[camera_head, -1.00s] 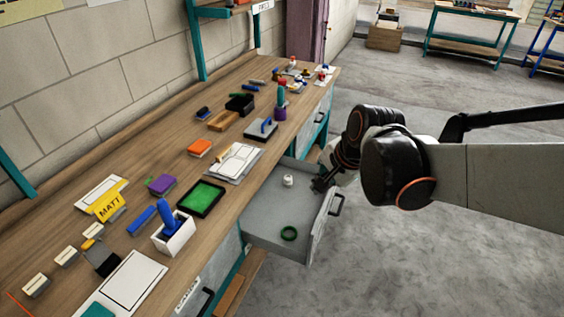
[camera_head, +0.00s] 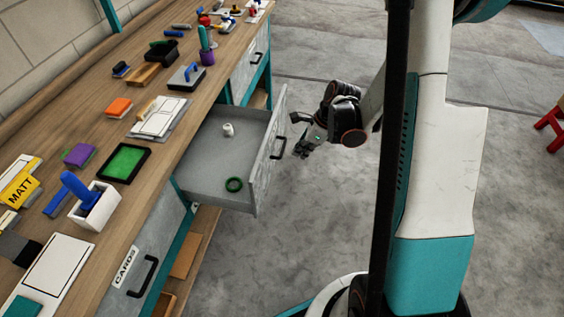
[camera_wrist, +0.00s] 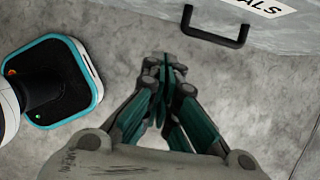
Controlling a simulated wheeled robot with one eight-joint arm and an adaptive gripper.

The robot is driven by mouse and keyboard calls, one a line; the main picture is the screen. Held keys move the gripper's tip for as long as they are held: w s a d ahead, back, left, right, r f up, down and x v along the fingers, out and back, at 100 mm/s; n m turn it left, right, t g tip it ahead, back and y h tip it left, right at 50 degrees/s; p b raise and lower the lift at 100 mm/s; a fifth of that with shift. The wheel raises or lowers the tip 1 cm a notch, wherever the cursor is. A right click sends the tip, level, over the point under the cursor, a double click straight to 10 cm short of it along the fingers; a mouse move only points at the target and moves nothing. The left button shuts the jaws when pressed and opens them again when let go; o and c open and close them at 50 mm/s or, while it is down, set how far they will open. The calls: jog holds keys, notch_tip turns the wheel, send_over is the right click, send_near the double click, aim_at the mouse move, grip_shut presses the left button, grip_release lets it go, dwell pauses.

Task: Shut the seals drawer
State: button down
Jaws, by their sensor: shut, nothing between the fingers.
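The seals drawer (camera_head: 222,158) is pulled out from the workbench in the head view. It holds a white roll-like item (camera_head: 228,130) and a green ring (camera_head: 234,184). Its front has a dark handle (camera_head: 279,148); in the wrist view the handle (camera_wrist: 214,34) shows at the top, beside a label ending in "ALS". My gripper (camera_head: 300,149) is outside the drawer, just right of its front, apart from the handle. In the wrist view my gripper (camera_wrist: 167,62) has its fingertips together with nothing between them, below and left of the handle.
The workbench top (camera_head: 170,120) carries stamps, pads and trays, including a green pad (camera_head: 125,162) and a white box (camera_head: 94,206). A shut cards drawer (camera_head: 140,262) is at the near end. The concrete floor (camera_head: 300,230) right of the drawer is clear.

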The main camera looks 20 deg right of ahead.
jog(key=w+a+f+b, duration=0.4)
jog(key=a+f+b, duration=0.1)
jog(key=f, duration=0.4)
jog(key=shift+w+a+f, duration=0.25)
jog(key=shift+a+f, duration=0.05)
jog(key=shift+a, duration=0.25)
